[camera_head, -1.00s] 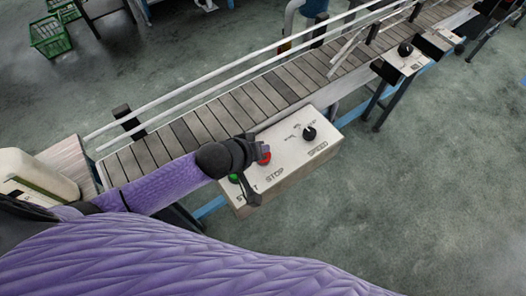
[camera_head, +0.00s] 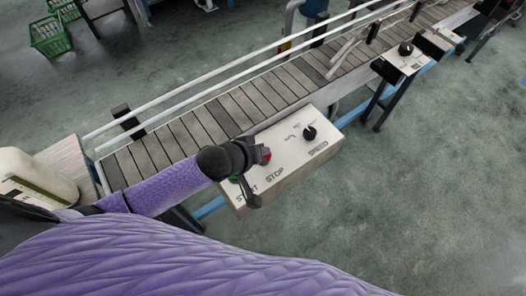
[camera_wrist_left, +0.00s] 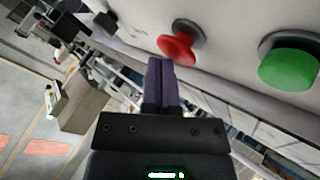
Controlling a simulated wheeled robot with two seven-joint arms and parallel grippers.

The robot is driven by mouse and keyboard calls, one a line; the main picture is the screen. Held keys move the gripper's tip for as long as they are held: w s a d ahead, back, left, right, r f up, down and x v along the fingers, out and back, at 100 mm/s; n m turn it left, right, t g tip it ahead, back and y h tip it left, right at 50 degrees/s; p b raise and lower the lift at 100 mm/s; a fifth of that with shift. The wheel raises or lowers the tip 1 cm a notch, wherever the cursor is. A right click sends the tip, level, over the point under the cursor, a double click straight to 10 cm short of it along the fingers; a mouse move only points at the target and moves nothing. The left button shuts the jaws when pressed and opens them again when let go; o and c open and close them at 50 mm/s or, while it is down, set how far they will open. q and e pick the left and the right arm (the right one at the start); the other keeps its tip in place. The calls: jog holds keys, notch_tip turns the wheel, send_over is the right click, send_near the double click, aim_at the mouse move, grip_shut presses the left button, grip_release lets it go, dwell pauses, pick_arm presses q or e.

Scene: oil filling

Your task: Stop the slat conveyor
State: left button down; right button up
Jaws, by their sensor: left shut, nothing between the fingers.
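The slat conveyor (camera_head: 205,122) runs diagonally from lower left to upper right in the head view. A pale control box (camera_head: 290,150) stands at its near side, with START, STOP and SPEED labels and a black knob (camera_head: 310,133). The red stop button (camera_head: 265,155) is partly hidden behind my left gripper (camera_head: 257,180). In the left wrist view the red button (camera_wrist_left: 176,48) is just beyond the closed fingertips of my left gripper (camera_wrist_left: 160,62); contact cannot be told. The green start button (camera_wrist_left: 289,62) is to the right. My right gripper is not in view.
A second panel (camera_head: 404,58) with a black knob stands farther along the conveyor. White guide rails (camera_head: 215,85) line its far side. A pale jug (camera_head: 38,178) stands at the left end. A green crate (camera_head: 50,37) is on the floor. Floor to the right is clear.

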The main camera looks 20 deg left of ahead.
pick_arm(q)
jog(key=shift+f, duration=0.3)
dwell(0.5)
jog(key=shift+r+p, duration=0.9)
jog(key=shift+p, duration=0.1)
jog(key=shift+r, duration=0.1)
notch_tip(320, 180, up, 5)
jog(key=p, duration=0.5)
jog(key=shift+p, duration=0.4)
